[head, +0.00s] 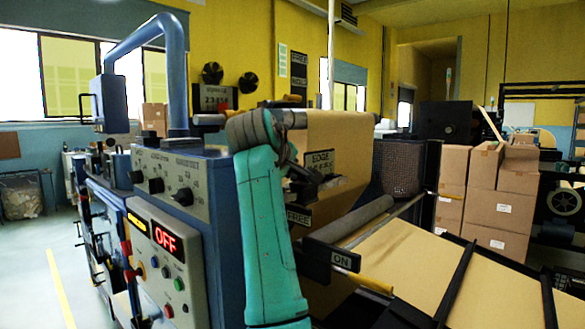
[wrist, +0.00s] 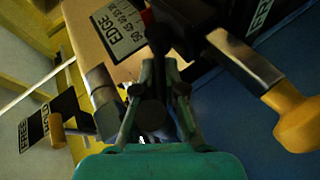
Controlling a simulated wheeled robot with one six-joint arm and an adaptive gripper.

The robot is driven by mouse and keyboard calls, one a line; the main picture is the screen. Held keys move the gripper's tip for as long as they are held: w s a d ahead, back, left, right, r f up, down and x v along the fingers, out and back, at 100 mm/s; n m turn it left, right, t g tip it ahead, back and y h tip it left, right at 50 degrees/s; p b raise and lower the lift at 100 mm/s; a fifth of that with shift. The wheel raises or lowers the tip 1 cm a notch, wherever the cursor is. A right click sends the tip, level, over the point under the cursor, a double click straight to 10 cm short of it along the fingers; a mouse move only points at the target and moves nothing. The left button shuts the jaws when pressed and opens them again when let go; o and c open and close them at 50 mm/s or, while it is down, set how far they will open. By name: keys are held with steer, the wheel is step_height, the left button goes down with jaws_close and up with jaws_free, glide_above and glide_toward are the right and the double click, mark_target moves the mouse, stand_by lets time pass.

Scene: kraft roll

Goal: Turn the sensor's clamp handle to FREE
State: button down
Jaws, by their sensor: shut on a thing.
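In the wrist view my gripper (wrist: 160,65) is shut on a black knob-like handle (wrist: 157,38). The handle stands beside the EDGE scale plate (wrist: 120,30). I cannot read which way the handle is set. In the head view my teal arm reaches up in front of the machine, and my gripper (head: 300,182) is a dark shape beside the EDGE plate (head: 320,162); the held handle cannot be made out there. FREE labels show at left (wrist: 22,135) and at upper right (wrist: 262,12) in the wrist view.
A yellow-ended lever (wrist: 295,120) is close at right in the wrist view, and a smaller yellow handle (wrist: 56,130) is at left. In the head view, the control panel (head: 165,250) reads OFF, the kraft web (head: 400,250) slopes at right, and cartons (head: 490,195) stand behind.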

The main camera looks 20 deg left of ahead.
steer(key=shift+s+f+t, duration=0.1)
steer(key=shift+f+t, duration=0.1)
steer(key=shift+t, duration=0.1)
stand_by(0.4)
steer(key=c, duration=1.2)
jaws_free()
steer(key=shift+v, duration=4)
